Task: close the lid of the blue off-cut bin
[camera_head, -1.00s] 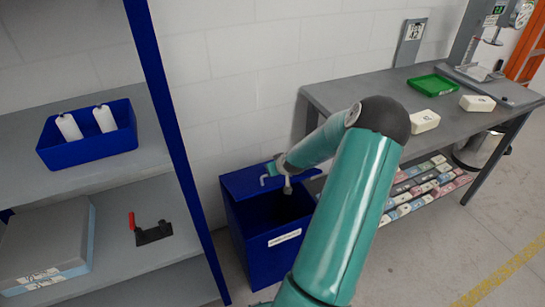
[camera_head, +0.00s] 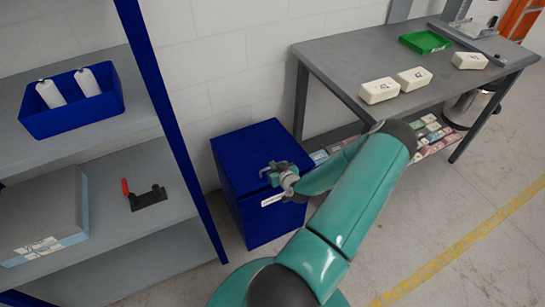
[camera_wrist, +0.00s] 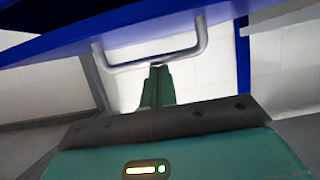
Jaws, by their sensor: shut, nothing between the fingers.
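The blue off-cut bin (camera_head: 262,224) stands on the floor between the shelf and the table in the head view. My gripper (camera_head: 270,170) is shut and empty at the lid's front edge. In the wrist view, my gripper's fingers (camera_wrist: 160,72) reach up to the silver handle (camera_wrist: 155,60), apparently touching or very near it. A blue panel (camera_wrist: 110,28) spans the top of that view.
A shelf with a blue post (camera_head: 170,125) stands left, holding a blue tray (camera_head: 70,118) with white bottles. The grey table (camera_head: 340,65) at right carries white blocks (camera_head: 380,91) and a green tray (camera_head: 425,42). Floor at lower right is clear.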

